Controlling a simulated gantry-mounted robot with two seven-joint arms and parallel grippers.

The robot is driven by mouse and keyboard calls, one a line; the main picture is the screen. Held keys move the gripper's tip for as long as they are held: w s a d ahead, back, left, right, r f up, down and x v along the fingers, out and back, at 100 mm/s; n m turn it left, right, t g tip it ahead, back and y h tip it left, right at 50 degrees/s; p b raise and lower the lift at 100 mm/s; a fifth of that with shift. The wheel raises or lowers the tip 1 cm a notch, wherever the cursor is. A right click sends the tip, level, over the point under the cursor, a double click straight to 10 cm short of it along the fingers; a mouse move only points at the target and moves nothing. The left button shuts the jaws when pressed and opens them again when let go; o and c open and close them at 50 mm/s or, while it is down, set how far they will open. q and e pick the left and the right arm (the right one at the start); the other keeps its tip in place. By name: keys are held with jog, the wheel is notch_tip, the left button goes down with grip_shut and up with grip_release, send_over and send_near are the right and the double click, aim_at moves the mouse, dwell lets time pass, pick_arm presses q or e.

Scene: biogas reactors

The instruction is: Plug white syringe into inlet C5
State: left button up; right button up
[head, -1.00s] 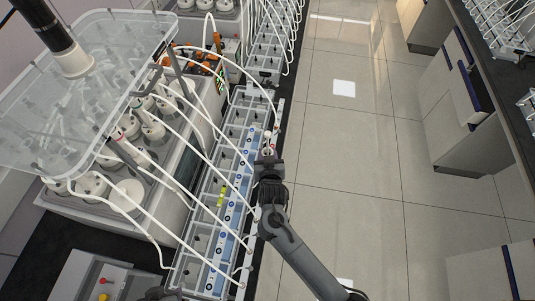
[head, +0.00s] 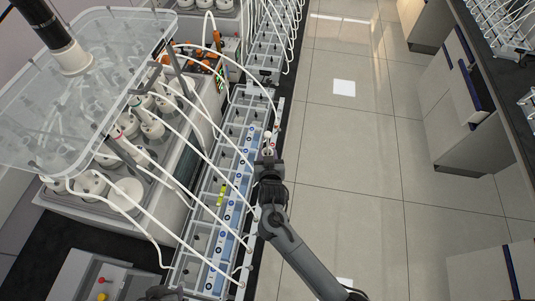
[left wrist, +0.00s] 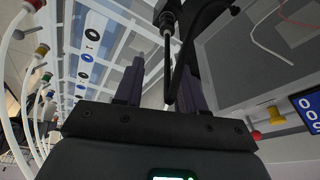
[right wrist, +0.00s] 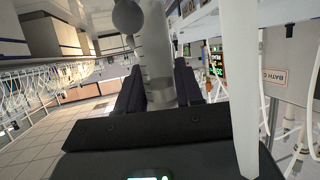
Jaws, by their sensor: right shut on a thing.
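My right gripper (head: 268,163) is over the right edge of the long row of grey and blue units (head: 232,205). In the right wrist view it is shut on a clear, graduated syringe barrel (right wrist: 153,60), which stands between its fingers. A dark round knob (right wrist: 127,17) shows beside the barrel's far end. In the head view a small white and red part (head: 269,138) shows just beyond the fingertips. My left gripper (left wrist: 160,85) is open, with a thin black rod showing between and beyond its fingers. I cannot read which inlet is C5.
White tubes (head: 200,158) arch from the reactor bath to the row of units. A clear lid (head: 75,95) covers part of the bath (head: 110,215). Coloured caps (left wrist: 42,50) line the left in the left wrist view. The tiled floor (head: 350,150) on the right is clear.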

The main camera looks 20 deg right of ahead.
pick_arm(q)
jog(key=shift+a, duration=0.1)
pick_arm(e)
jog(key=o, duration=1.1)
pick_arm(q)
jog(key=shift+r, duration=0.1)
pick_arm(e)
jog(key=shift+s, duration=0.1)
pick_arm(q)
jog(key=shift+w+r+p, duration=0.1)
jog(key=shift+r+p, duration=0.15)
jog(key=shift+p, duration=0.1)
pick_arm(e)
jog(key=shift+s+a+r, duration=0.1)
jog(key=shift+r, duration=0.1)
jog(key=p+v, duration=0.5)
jog(key=shift+s+r, duration=0.15)
jog(key=shift+s, duration=0.1)
pick_arm(q)
notch_tip(320, 180, up, 6)
jog(key=p, duration=0.1)
pick_arm(e)
jog(key=shift+s+a+r, duration=0.1)
jog(key=shift+s+a, duration=0.15)
jog(key=shift+s, duration=0.45)
pick_arm(q)
jog(key=shift+r, duration=0.1)
